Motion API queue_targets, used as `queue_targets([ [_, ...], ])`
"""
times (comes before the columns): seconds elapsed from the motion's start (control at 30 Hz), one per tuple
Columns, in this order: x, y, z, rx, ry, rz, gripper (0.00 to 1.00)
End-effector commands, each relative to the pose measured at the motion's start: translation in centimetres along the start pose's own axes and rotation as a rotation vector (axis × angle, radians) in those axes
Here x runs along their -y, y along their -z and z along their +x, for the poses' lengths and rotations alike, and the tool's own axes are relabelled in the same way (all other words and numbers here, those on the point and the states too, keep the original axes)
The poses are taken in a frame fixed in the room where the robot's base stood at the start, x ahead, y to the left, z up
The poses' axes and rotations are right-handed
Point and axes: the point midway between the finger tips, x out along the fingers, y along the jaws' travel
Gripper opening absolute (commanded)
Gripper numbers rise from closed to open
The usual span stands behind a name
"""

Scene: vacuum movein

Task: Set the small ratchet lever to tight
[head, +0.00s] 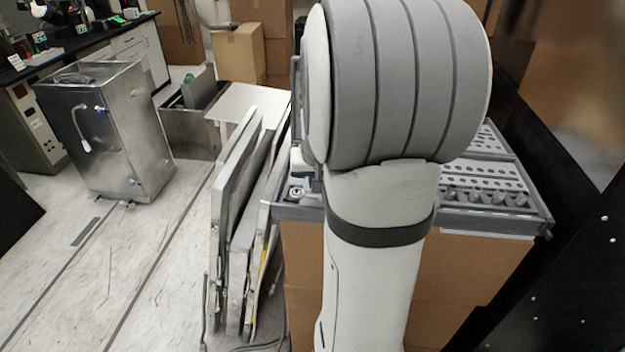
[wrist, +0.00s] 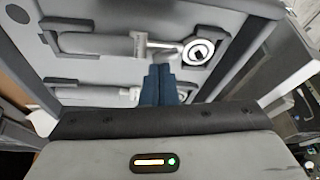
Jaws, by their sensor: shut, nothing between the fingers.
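In the wrist view, a silver ratchet (wrist: 198,52) lies in a recess of the grey tool tray (wrist: 85,75). Its round head with a dark square centre is on the right and its handle runs left. A second silver tool (wrist: 95,97) lies in a recess nearer to me, partly hidden by my fingers and wrist. I cannot tell which is the small ratchet, nor read a lever setting. My gripper (wrist: 165,70) has its blue fingers together and empty. The tips appear just beside the upper ratchet's neck; contact is unclear. My arm hides the gripper in the head view.
The tray (head: 545,215) rests on cardboard boxes (head: 470,275), with sockets in its right part. Folded panels (head: 235,220) lean to the left of it. A dark frame (head: 570,150) stands close on the right. Open floor (head: 150,260) lies left, before a metal cabinet (head: 120,130).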

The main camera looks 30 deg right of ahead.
Motion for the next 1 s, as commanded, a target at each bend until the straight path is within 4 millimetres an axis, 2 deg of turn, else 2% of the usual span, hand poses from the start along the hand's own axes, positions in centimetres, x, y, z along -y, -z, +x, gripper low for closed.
queue_targets([
  [1.0, -0.74, -0.19, -0.09, -0.001, -0.004, 0.012, 0.00],
])
